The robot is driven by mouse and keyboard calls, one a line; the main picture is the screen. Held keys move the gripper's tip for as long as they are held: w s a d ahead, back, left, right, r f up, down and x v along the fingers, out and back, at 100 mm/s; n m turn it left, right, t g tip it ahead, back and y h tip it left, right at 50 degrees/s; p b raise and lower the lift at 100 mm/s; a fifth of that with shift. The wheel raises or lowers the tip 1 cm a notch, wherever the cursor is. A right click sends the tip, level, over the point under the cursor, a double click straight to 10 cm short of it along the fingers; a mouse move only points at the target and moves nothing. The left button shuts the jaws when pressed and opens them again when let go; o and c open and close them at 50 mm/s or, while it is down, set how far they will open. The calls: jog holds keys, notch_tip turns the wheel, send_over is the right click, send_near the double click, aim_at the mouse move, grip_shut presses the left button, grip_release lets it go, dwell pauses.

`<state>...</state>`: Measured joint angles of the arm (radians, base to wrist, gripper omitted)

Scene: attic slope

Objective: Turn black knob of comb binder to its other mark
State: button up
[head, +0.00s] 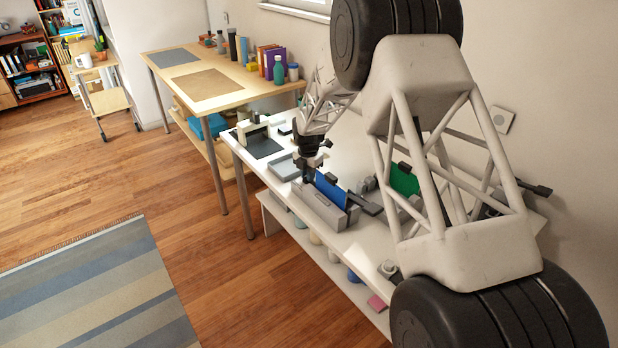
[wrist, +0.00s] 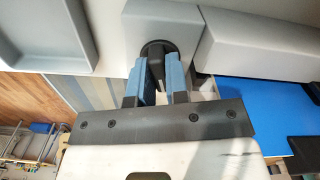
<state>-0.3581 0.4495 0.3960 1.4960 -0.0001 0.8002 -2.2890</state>
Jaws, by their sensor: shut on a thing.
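The comb binder (head: 318,211) is a long grey machine on the white table, with a blue sheet (head: 331,190) standing in it. In the wrist view its grey housing (wrist: 250,38) fills the upper right, with the blue sheet (wrist: 270,108) below. The black knob (wrist: 156,50) is at the end of the housing. My gripper (wrist: 157,72) is shut on the knob, one blue-padded finger on each side. The knob's marks are hidden. In the head view my gripper (head: 308,172) is at the binder's far left end, and the knob cannot be made out there.
A grey tray (head: 284,167) lies just left of the binder, and it also shows in the wrist view (wrist: 45,35). A black-and-white device (head: 257,138) stands farther back. A green sheet (head: 404,179) stands in another machine to the right. A wooden table (head: 205,85) adjoins behind.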

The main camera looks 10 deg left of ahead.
dwell(0.3)
jog(key=shift+n, duration=1.7)
jog(key=o, duration=0.8)
jog(key=shift+c, duration=0.2)
jog(key=shift+r, duration=4.5)
